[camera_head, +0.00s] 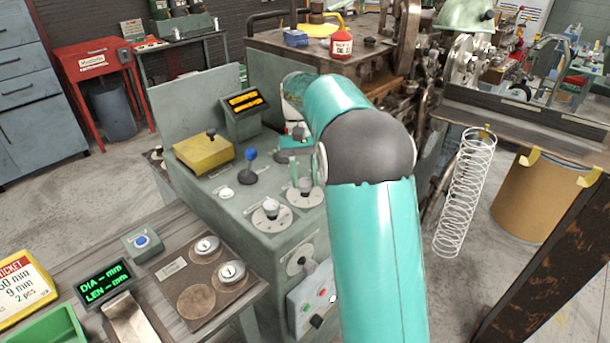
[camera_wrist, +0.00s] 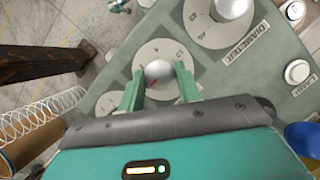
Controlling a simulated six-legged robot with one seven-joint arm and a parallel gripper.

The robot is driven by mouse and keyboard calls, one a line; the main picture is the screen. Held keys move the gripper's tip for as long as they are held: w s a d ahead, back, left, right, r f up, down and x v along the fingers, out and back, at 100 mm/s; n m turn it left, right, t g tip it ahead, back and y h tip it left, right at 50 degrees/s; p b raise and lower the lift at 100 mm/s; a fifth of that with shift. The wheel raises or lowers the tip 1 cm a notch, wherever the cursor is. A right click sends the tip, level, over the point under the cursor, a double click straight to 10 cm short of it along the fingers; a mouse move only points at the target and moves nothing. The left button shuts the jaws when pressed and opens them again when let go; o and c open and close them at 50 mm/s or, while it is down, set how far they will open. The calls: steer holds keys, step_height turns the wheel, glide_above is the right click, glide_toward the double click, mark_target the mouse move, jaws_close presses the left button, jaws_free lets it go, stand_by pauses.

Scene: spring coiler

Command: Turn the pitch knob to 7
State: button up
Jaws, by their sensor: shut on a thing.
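The knob (camera_wrist: 158,70) between my fingers is pale and round, with a red mark low on its left side. It sits on a round light dial plate (camera_wrist: 140,52) on the grey-green console; the dial figures are too small or covered to read surely. My gripper (camera_wrist: 160,84) is shut on this knob, one green finger on each side. In the head view my gripper (camera_head: 303,187) is at the right-hand dial of the console top, partly behind my arm. I see no readable pitch label.
A second knob (camera_wrist: 232,7), labelled DIAMETER, is beside the held one, also in the head view (camera_head: 271,207). A white button (camera_head: 226,192), a blue-topped lever (camera_head: 250,157) and a yellow box (camera_head: 204,152) stand nearby. A hanging wire spring (camera_head: 465,190) is at right.

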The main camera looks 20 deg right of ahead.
steer(key=shift+n, duration=0.3)
steer(key=o, duration=1)
steer(key=shift+r, duration=0.1)
steer(key=v, duration=0.7)
steer(key=shift+r, duration=0.15)
steer(key=shift+w, duration=0.1)
